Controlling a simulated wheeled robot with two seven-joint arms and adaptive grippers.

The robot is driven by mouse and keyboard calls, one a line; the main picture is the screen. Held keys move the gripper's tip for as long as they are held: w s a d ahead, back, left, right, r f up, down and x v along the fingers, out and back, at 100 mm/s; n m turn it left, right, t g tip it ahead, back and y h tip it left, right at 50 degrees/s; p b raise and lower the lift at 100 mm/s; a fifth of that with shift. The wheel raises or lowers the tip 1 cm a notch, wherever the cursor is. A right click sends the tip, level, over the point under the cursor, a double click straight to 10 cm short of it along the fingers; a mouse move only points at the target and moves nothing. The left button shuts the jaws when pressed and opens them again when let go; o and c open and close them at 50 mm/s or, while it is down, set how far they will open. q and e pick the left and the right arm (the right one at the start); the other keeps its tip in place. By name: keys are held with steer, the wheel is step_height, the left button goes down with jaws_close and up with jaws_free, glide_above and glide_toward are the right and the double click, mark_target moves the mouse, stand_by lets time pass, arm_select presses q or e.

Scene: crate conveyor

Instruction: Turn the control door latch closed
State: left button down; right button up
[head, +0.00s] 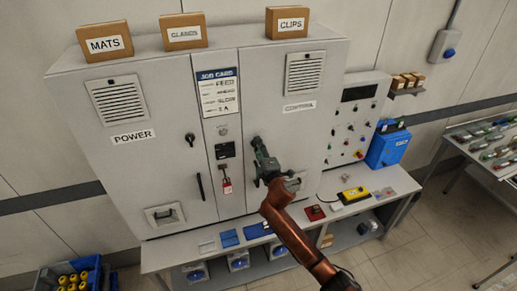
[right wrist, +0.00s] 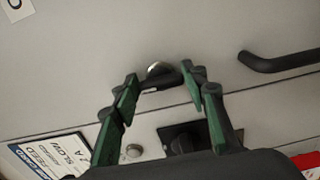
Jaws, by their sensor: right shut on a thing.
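The control door (head: 290,135) is the right-hand door of the grey cabinet, with a "CONTROL" label (head: 299,106). It looks flush with the cabinet front. My right gripper (head: 257,150) is at this door's left edge, its arm rising from below. In the right wrist view its green fingertips (right wrist: 160,84) are on both sides of the dark control door latch (right wrist: 161,70) and shut on it. Part of the latch shows between them with a bright rounded top; its exact turn is hard to tell. The gripper hides it in the head view. My left gripper is not in view.
A black bar handle (right wrist: 280,62) is on the same door beside the latch. The power door has its own latch (head: 190,139). A red padlock tag (head: 227,187) hangs on the middle strip. Boxes stand on the cabinet top; a bench (head: 160,257) runs below.

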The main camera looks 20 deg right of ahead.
steer(key=o, duration=1.2)
steer(key=shift+c, duration=0.2)
steer(key=shift+s, duration=0.15)
steer(key=s, duration=1.1)
steer(key=shift+s+d, duration=0.15)
steer(key=shift+s, duration=0.25)
